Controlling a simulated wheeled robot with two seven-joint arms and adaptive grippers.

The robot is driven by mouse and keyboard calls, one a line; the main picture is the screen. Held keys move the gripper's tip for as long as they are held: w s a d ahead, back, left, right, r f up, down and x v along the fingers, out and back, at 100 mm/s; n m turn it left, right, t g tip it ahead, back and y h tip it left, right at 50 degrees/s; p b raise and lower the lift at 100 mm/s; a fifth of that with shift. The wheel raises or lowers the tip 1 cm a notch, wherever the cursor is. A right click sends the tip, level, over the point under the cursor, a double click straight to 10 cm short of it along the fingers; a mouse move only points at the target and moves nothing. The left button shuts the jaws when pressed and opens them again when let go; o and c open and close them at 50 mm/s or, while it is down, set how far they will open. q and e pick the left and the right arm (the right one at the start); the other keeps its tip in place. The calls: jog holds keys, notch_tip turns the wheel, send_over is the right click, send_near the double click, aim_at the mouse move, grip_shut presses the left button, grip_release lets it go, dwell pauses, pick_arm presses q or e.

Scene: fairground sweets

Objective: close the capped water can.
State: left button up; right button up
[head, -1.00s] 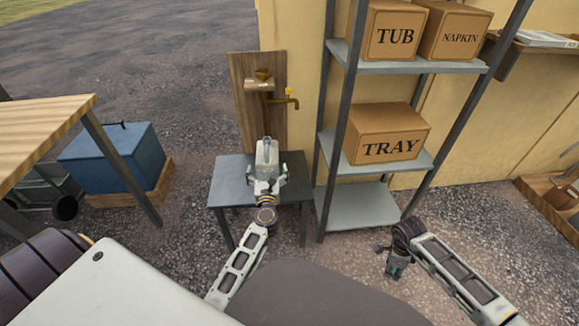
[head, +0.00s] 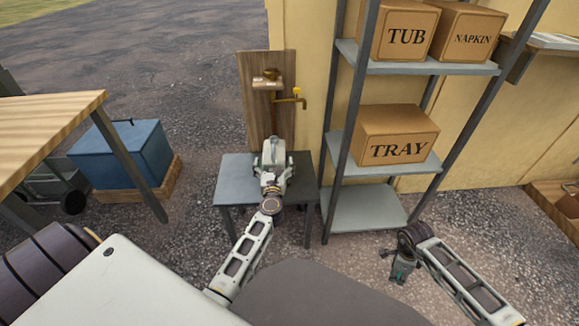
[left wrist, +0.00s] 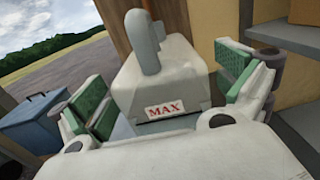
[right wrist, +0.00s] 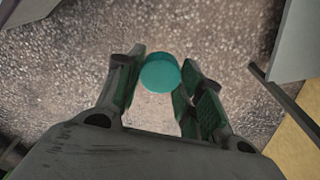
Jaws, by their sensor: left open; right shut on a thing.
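The pale grey water can (head: 273,149) stands on a small grey metal table. In the left wrist view the can (left wrist: 165,73) shows a "MAX" label and a rounded grey handle; I cannot make out its mouth. My left gripper (head: 273,172) is at the can, its open fingers on either side of the body. It also shows in the left wrist view (left wrist: 165,78), with gaps visible beside the can. My right gripper (head: 401,272) is low at the right, over the ground. It is shut on a round teal cap (right wrist: 160,74), well away from the can.
A wooden board with a brass tap (head: 290,99) stands behind the grey table (head: 231,178). Right of it is a metal shelf rack (head: 365,208) with cardboard boxes. A blue box (head: 122,152) and a wooden table (head: 45,125) are at the left. Gravel lies open in front.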

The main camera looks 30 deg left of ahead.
aim_at(273, 145)
pick_arm(q)
jog(key=shift+x, duration=1.45)
pick_arm(e)
jog(key=shift+f, duration=0.3)
pick_arm(q)
jog(key=shift+c, duration=0.4)
jog(key=c, duration=1.7)
jog(key=shift+r, duration=0.25)
jog(key=shift+c, duration=1)
jog(key=shift+r, duration=0.15)
pick_arm(e)
jog(key=shift+r, duration=0.15)
